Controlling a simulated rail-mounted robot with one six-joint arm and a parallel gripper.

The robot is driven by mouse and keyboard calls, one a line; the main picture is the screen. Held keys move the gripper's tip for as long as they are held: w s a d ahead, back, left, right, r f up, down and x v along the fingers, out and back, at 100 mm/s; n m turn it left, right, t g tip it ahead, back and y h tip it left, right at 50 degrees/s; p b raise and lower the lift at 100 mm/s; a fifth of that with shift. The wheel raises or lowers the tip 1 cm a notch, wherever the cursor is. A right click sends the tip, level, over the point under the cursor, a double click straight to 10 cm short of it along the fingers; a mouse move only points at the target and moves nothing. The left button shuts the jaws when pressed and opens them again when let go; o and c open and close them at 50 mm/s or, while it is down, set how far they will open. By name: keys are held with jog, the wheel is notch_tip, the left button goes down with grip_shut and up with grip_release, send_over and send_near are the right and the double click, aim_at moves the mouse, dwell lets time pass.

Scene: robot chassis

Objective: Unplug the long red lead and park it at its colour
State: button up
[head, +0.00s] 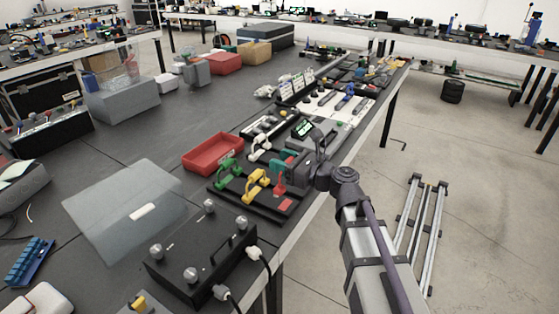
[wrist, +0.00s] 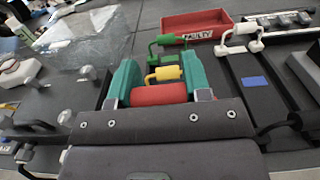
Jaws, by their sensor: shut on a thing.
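A red-handled piece (head: 279,177), the only red lead-like thing I can make out, stands at the right end of a black rack (head: 232,197). My gripper (head: 284,168) is at it. In the wrist view the teal fingers of my gripper (wrist: 163,88) are shut on its thick red grip (wrist: 159,95). The lower part of the red piece is hidden there by my gripper body, so I cannot tell whether it is seated. A yellow handle (head: 257,185) and a green handle (head: 228,170) stand to its left on the rack.
A red tray (head: 214,152) marked FAULTY lies behind the rack. White handles (head: 259,144) stand on black strips beyond it. A black box with silver knobs (head: 202,262) stands at the front, close to the rack. The table edge is just right of the rack.

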jog(key=shift+f+b, duration=2.9)
jog(key=shift+b, duration=0.05)
jog(key=shift+f+b, duration=1.4)
jog(key=o, duration=1)
jog(key=v, duration=1)
jog(key=shift+s+d, duration=0.25)
jog(key=shift+d, duration=0.05)
